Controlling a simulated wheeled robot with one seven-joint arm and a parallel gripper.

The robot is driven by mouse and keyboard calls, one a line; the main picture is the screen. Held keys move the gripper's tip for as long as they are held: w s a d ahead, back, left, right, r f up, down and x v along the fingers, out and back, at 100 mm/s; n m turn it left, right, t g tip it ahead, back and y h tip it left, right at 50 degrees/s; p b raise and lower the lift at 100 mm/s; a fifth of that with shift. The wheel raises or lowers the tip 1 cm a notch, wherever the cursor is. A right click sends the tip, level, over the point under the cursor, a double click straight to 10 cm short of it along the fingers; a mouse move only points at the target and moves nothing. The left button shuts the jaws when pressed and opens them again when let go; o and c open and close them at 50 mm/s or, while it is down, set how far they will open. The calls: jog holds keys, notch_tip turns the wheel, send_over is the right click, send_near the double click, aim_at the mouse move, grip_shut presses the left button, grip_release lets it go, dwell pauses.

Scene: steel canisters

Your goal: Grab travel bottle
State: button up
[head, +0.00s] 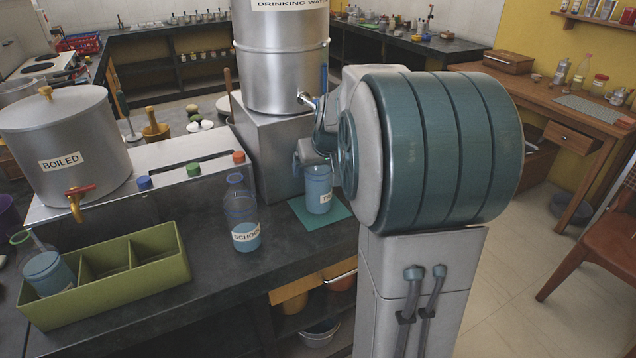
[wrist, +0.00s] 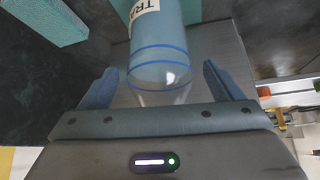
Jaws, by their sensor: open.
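The travel bottle (head: 319,197) stands upright on a teal mat (head: 299,209) on the dark counter, below the tap of the steel drinking water canister (head: 281,65). My gripper (head: 312,163) is at the bottle's upper part, which my arm partly hides in the head view. In the wrist view my gripper (wrist: 158,70) is open, with one finger on each side of the bottle's clear upper part and a visible gap at both sides.
A clear bottle labelled "SCHOOL" (head: 246,236) stands to the left on the counter. A green divided box (head: 121,288) holds another bottle (head: 50,273) at the left. A steel pot labelled "BOILED" (head: 68,141) stands behind it. Bare counter lies between box and SCHOOL bottle.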

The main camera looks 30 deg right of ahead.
jog(key=c, duration=1.5)
grip_shut()
jog(key=shift+r, duration=0.15)
